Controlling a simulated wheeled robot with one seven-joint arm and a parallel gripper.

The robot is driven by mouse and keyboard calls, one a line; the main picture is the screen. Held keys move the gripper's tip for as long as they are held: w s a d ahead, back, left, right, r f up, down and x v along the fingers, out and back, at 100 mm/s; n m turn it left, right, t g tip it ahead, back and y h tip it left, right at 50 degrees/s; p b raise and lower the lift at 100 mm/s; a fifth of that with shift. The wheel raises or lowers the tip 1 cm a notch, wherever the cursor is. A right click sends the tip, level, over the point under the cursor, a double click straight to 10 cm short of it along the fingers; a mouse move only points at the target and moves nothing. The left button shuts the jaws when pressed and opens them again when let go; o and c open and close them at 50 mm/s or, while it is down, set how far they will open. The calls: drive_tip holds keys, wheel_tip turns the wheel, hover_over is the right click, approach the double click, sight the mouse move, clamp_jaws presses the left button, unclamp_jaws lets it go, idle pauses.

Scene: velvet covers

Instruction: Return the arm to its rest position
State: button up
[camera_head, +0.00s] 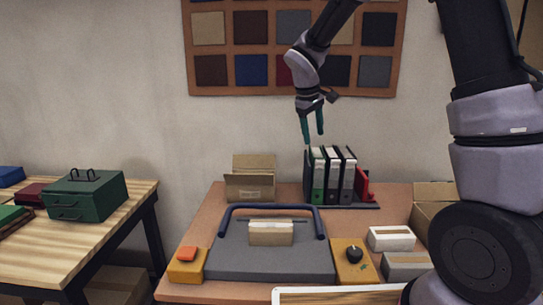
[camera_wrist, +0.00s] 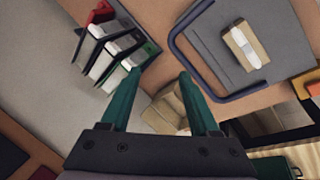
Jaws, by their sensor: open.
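My gripper (camera_head: 312,125) hangs from my raised arm in the head view, above the row of binders (camera_head: 333,172) at the back of the table. Its two green fingers point down and stand apart, with nothing between them. In the wrist view my gripper (camera_wrist: 160,95) also shows as two open, empty fingers.
The brown table (camera_head: 215,208) holds a grey machine (camera_head: 225,262) with a blue bar, a small wrapped block (camera_head: 271,233) on it, and cardboard boxes (camera_head: 250,184). A swatch board (camera_head: 190,60) hangs behind my arm. A wooden table (camera_head: 95,235) with a green case (camera_head: 88,196) stands left.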

drive_tip(key=s+d+r+m+t+y, duration=0.15)
drive_tip(key=s+d+r+m, duration=0.35)
drive_tip(key=s+d+r, duration=0.5)
drive_tip(key=s+d+r+m+t+y, duration=0.1)
drive_tip(key=s+r+m, duration=0.1)
drive_tip(key=s, duration=0.6)
drive_tip(key=s+d+r+m+t+y, duration=0.1)
drive_tip(key=s+m, duration=0.3)
drive_tip(key=s, duration=0.4)
drive_tip(key=shift+s+r+m+y, duration=0.35)
drive_tip(key=shift+r+m, duration=0.05)
drive_tip(key=shift+r, duration=0.05)
